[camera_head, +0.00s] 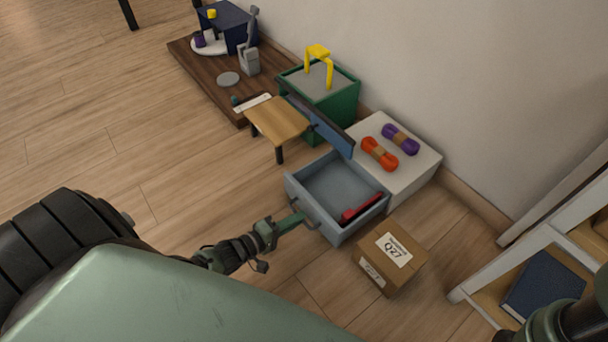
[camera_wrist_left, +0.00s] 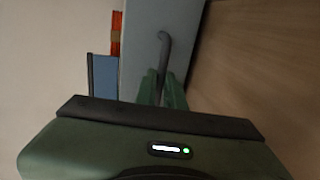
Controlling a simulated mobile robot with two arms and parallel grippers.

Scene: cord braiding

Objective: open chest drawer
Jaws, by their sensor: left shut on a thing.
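The chest (camera_head: 418,170) is a low white box against the wall. Its grey-blue drawer (camera_head: 297,187) stands well out from it, and its inside is visible from above with a red item (camera_head: 362,208) in it. My left gripper (camera_head: 303,217) is at the drawer front, shut on the handle (camera_head: 313,222). In the left wrist view the dark curved handle (camera_wrist_left: 163,50) runs in between the green fingers (camera_wrist_left: 162,88), against the grey drawer front (camera_wrist_left: 138,45). My right gripper is not visible; only part of my right arm shows at the bottom right corner.
A cardboard box (camera_head: 400,275) stands close to the drawer's right side. A small wooden table (camera_head: 277,118), a blue panel (camera_head: 325,128) and a green bin (camera_head: 340,105) stand on the other side. Shelves stand right.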

